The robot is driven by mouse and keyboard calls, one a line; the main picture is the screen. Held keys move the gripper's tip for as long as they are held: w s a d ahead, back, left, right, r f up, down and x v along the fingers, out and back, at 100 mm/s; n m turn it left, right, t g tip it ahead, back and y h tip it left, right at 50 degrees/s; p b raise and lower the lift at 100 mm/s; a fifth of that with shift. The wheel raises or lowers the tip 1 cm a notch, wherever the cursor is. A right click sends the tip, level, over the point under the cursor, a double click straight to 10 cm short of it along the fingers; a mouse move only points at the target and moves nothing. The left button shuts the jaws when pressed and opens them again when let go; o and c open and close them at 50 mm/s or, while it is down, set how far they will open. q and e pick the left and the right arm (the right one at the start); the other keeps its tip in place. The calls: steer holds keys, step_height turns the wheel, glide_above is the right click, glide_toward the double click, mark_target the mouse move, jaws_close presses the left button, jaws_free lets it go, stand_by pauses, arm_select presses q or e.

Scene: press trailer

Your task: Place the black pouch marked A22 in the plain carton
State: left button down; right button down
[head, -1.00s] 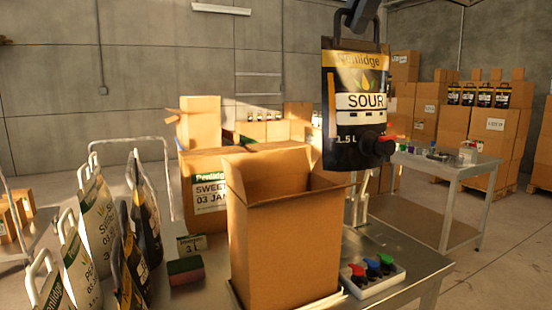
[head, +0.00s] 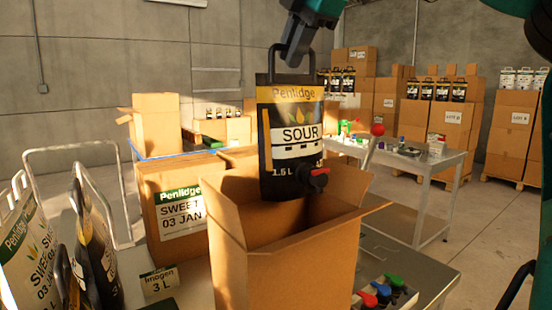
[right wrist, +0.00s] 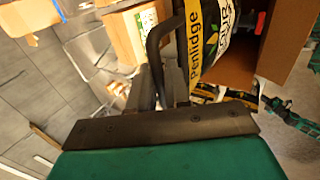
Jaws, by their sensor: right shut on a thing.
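The black pouch (head: 290,115) has a gold band reading "Penlidge", a "SOUR" label, 1.5 L, and a black tap with a red lever; I cannot read an A22 mark. My right gripper (head: 292,50) is shut on its loop handle, and the pouch hangs upright. The plain carton (head: 290,278) stands open on the metal bench. The pouch is over its mouth, its lower end in front of the back flap; I cannot tell whether it is below the rim. In the right wrist view the pouch (right wrist: 205,35) hangs beyond the fingers. My left gripper is not in view.
A Penlidge "SWEET 03 JAN" carton (head: 178,210) stands behind the plain one. Several pouches (head: 95,250) stand at the left. Coloured taps (head: 383,290) lie at the right front. A metal table (head: 415,165) stands behind at right.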

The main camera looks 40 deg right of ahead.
mark_target(291, 176)
step_height(291, 176, down, 23)
steer(key=shift+r+b, duration=0.15)
steer(key=shift+b, duration=1.05)
step_height(291, 176, down, 5)
steer(key=shift+r, duration=0.1)
